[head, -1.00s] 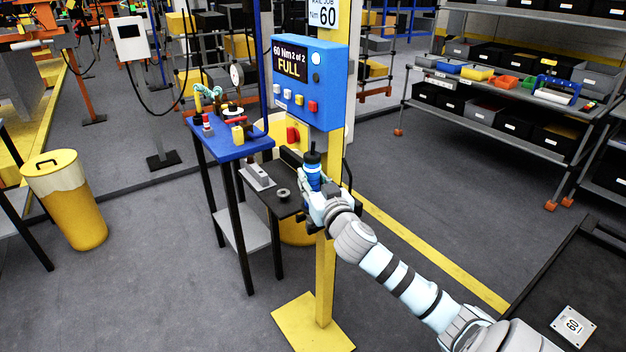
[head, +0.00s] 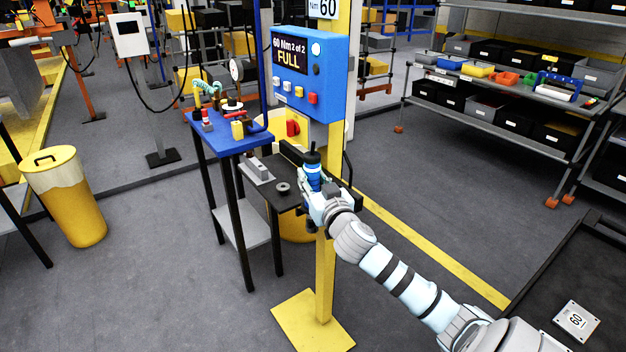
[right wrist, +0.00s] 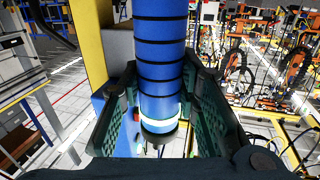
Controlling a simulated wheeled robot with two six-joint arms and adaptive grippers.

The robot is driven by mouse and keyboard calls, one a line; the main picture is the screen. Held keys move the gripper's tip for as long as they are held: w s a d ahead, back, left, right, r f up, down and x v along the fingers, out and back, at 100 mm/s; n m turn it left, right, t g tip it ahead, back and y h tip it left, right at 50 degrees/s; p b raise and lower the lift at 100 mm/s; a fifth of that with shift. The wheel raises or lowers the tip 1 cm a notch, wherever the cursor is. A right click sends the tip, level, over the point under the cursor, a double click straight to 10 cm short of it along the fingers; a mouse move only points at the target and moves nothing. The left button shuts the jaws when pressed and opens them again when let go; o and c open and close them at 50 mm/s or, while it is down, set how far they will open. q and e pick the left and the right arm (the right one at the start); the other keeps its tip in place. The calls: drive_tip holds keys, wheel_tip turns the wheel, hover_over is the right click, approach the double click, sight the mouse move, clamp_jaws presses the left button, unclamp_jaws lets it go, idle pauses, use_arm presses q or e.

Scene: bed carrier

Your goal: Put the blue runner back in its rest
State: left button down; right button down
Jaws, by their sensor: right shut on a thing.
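The blue runner (head: 313,175) is a blue cylinder with a dark top, held roughly upright in front of the yellow post. It also shows large in the right wrist view (right wrist: 160,62), with dark bands and a pale ring near its lower end. My right gripper (head: 316,192) is shut on it, with one finger on each side in the right wrist view. A small dark shelf (head: 268,190) is on the post, just left of the runner. I cannot tell which part is the rest, or whether the runner touches it. My left gripper is not in view.
A blue box (head: 310,75) on the yellow post (head: 325,275) reads "60 Nm 2 of 2 FULL". A blue-topped table (head: 225,143) with tools stands left of it. A yellow bin (head: 72,205) stands farther left. Shelving (head: 480,110) is at the right.

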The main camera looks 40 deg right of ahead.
drive_tip(key=shift+f, duration=0.25)
drive_tip(key=c, duration=1.1)
unclamp_jaws()
drive_tip(key=shift+s+r, duration=0.1)
drive_tip(key=v, duration=1.2)
